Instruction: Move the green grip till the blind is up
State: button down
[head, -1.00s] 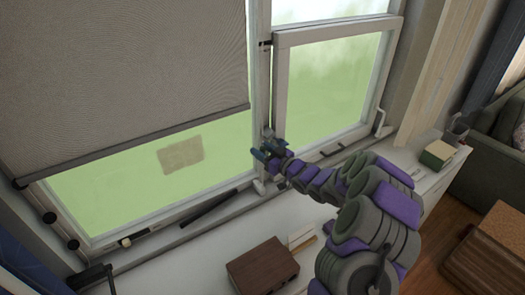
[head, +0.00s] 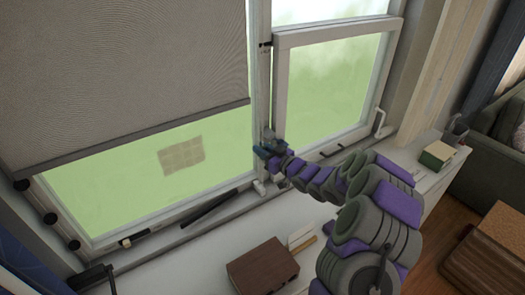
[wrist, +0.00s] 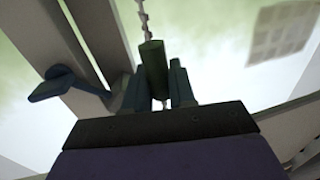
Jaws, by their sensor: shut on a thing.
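The blind (head: 120,75) is a grey fabric sheet that covers the upper part of the left window, with its bottom bar slanting across the head view. My gripper (head: 267,152) is at the post between the two windows. In the wrist view the green grip (wrist: 153,66) hangs upright on a beaded chain (wrist: 144,18). My gripper, also in the wrist view (wrist: 159,88), is shut on the green grip, one finger on each side. In the head view the grip is too small to make out behind my gripper.
A blue-grey window handle (wrist: 60,83) is close to the left of my fingers. The sill below holds a dark bar (head: 208,207). A brown box (head: 262,265) lies on the white cabinet top. A green box (head: 436,155) stands farther right.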

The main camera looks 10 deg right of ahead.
notch_tip(320, 180, up, 13)
jog(key=p, duration=0.6)
jog(key=shift+f, duration=0.15)
jog(key=c, duration=1)
grip_release()
jog(key=shift+d, duration=0.1)
jog(key=v, duration=1.7)
jog(key=shift+s+d+f, duration=0.1)
jog(key=shift+s+d, duration=0.05)
